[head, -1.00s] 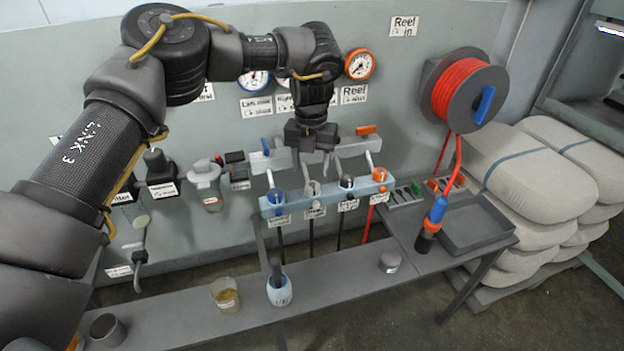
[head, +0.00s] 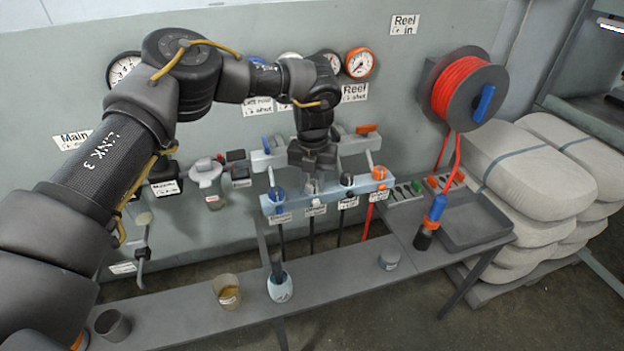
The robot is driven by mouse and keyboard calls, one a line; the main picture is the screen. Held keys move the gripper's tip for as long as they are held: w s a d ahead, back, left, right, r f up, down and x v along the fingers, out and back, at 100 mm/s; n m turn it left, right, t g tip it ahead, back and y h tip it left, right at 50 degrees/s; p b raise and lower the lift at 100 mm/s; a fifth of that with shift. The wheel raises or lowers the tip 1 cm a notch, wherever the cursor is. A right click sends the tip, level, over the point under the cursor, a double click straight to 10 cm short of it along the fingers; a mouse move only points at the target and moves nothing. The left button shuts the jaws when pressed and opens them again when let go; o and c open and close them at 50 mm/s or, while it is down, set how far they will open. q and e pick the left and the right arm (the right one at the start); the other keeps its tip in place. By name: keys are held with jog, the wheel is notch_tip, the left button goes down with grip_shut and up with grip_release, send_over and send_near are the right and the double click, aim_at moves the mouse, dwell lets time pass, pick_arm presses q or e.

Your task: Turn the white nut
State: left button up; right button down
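The white nut (head: 311,188) is on the light blue rail (head: 333,197), second from the left, between the blue nut (head: 276,195) and the black nut (head: 347,181). The orange nut (head: 379,174) is at the right end. My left gripper (head: 312,174) points down right over the white nut and hides its upper part. I cannot tell whether its fingers touch the nut or how far apart they are. My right gripper is not in view.
A grey rail (head: 283,156) with valve handles runs behind the nuts. A red hose reel (head: 467,90) hangs at right.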

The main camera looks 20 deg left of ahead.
pick_arm(q)
jog(key=shift+c, duration=1)
jog(key=shift+r+m, duration=0.1)
jog(key=shift+m, duration=0.2)
jog(key=shift+m+p, duration=0.6)
jog(key=shift+m, duration=0.3)
jog(key=m, duration=0.2)
jog(key=shift+m+p, duration=0.35)
jog(key=shift+m, duration=0.05)
jog(key=m, duration=0.4)
jog(key=shift+p, duration=0.3)
jog(key=shift+m, duration=2)
